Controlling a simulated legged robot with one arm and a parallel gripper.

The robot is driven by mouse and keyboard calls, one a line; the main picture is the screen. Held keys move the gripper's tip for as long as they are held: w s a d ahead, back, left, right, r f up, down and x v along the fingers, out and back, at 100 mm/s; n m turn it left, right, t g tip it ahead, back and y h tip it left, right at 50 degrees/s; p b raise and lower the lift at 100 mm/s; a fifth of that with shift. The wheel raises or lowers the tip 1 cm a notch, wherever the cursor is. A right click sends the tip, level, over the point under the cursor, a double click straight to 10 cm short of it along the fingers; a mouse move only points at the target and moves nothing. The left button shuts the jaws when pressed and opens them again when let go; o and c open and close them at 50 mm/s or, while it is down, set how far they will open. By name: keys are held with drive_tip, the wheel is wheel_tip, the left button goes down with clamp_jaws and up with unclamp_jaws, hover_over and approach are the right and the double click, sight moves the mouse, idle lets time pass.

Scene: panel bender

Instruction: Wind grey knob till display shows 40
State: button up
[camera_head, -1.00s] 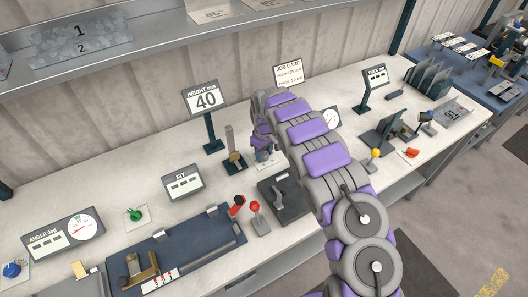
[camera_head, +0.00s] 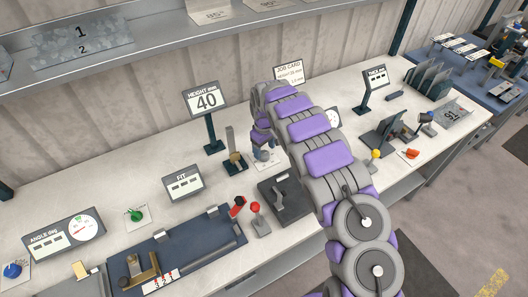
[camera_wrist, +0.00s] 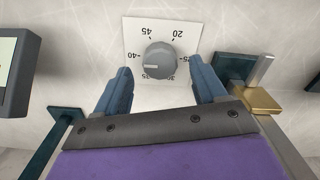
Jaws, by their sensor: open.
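The grey knob (camera_wrist: 159,60) sits on a white dial plate (camera_wrist: 190,32) in the wrist view. The plate carries printed numbers including 20, 30, 35, 40 and 45, and the knob's pale pointer line lies close to the 40 mark. My gripper (camera_wrist: 162,90) is open, its two blue fingers on either side of and just short of the knob, not touching it. There my gripper (camera_head: 262,140) is partly behind my arm, and the knob is hidden.
A brass-and-dark height gauge (camera_head: 234,155) stands beside the knob; its brass block (camera_wrist: 258,100) is close to the right finger in the wrist view. A dark block with a handle (camera_head: 284,203) and a red-knobbed lever (camera_head: 257,214) stand in front. The job card (camera_head: 289,74) is behind.

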sight(265, 154)
wheel_tip(265, 154, up, 14)
drive_tip(key=p, duration=0.1)
drive_tip(key=shift+r, duration=0.1)
idle(0.5)
drive_tip(key=s+d+r+m+h+b, duration=0.1)
drive_tip(key=s+d+r+m, duration=0.2)
drive_tip(key=s+d+r, duration=0.45)
drive_tip(key=s+d+r+m+b, duration=0.1)
drive_tip(key=s+d+r+m, duration=0.3)
drive_tip(key=s+d, duration=0.65)
drive_tip(key=s+d+f+m+g+y+b, duration=0.1)
drive_tip(key=s+f+m, duration=0.1)
drive_tip(key=s, duration=2.9)
drive_tip(key=shift+s+f+m+g, duration=0.4)
drive_tip(key=shift+f, duration=0.5)
